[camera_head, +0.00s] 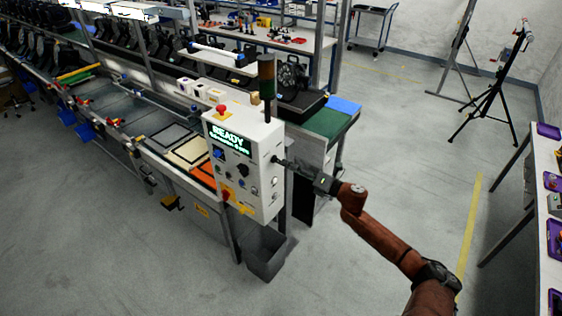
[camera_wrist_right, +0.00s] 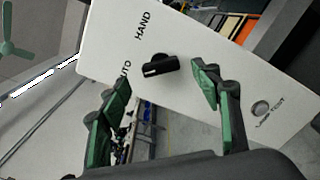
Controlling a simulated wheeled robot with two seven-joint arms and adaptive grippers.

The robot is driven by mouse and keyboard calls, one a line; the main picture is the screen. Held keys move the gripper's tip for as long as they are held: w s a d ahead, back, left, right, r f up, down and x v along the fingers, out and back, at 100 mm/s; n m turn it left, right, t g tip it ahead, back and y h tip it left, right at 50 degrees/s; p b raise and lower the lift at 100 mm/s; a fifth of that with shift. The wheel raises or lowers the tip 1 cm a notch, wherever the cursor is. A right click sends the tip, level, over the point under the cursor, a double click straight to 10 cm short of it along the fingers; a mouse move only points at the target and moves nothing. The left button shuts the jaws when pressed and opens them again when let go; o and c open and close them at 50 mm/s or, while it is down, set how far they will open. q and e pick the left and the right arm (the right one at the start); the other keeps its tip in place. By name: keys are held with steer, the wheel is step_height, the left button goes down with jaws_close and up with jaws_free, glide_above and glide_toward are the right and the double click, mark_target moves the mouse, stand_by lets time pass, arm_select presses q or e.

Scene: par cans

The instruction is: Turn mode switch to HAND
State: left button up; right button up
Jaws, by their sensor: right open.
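The white control panel (camera_head: 252,145) has a lit READY screen and several buttons and knobs. In the right wrist view, the mode switch (camera_wrist_right: 160,66) is a black knob on the white panel face (camera_wrist_right: 215,55). It lies between the HAND label (camera_wrist_right: 143,25) and the AUTO label (camera_wrist_right: 125,72) on one side and open panel on the other; its marked end looks turned towards AUTO. My right gripper (camera_head: 284,161) is at the panel's right edge. Its green fingers (camera_wrist_right: 160,78) are open on either side of the knob, with no contact visible. My left gripper is not in view.
A lamp test button (camera_wrist_right: 261,108) sits near the right finger. A dark signal tower (camera_head: 267,80) rises above the panel, and a grey bin (camera_head: 266,255) stands below it. A tripod (camera_head: 492,98) stands at the back right.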

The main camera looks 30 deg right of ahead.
mark_target(280, 161)
steer(key=x, duration=0.5)
steer(key=shift+p, duration=0.35)
